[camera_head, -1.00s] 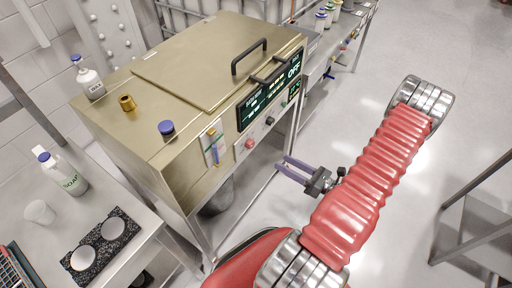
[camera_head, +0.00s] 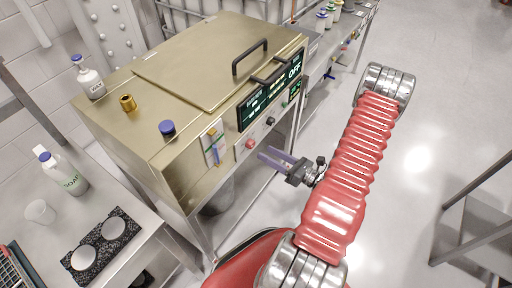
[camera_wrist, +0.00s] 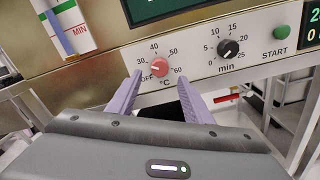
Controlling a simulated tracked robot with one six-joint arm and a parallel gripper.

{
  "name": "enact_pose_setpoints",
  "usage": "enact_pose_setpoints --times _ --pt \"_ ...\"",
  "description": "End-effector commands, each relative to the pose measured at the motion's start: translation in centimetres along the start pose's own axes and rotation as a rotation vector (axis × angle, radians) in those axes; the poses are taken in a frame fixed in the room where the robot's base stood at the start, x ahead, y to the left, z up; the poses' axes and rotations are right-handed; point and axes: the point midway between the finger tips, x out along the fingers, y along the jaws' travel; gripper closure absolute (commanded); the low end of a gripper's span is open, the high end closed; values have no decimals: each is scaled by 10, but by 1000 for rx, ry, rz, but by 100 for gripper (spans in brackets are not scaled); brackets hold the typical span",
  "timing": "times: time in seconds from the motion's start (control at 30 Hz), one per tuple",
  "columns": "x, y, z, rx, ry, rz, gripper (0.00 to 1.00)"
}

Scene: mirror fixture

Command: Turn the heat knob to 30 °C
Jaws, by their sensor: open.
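The heat knob is red (camera_wrist: 159,67), on the white front panel (camera_wrist: 197,58) of the metal bath, inside a printed °C scale from OFF through 30, 40 and 50 to 60. Its pointer is too small to read surely. The knob also shows in the head view (camera_head: 250,144). My gripper (camera_wrist: 158,82) is open, its two purple fingers pointing at the panel, with the knob between and beyond the tips. In the head view my gripper (camera_head: 268,157) is a little right of and below the knob, apparently not touching it.
A black timer knob (camera_wrist: 228,48) marked in min sits right of the red one, then a green START button (camera_wrist: 282,32). A dark display (camera_head: 270,97) is above. A thermometer-like strip (camera_head: 214,145) is at the left. Open floor lies to the right.

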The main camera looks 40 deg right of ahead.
Motion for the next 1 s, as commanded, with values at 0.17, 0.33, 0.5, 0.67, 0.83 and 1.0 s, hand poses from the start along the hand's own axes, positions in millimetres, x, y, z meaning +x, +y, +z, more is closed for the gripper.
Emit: enact_pose_setpoints --times 0.17,0.33,0.5,0.67,0.83,1.0 --pt "21 1 0 -1 2 3 54" --pt "40 1 -1 -1 2 4 54" --pt "56 1 0 -1 2 2 54" --pt "63 0 0 0 1 1 54" --pt "64 0 0 0 0 0 54" --pt "64 0 0 0 0 0 57"
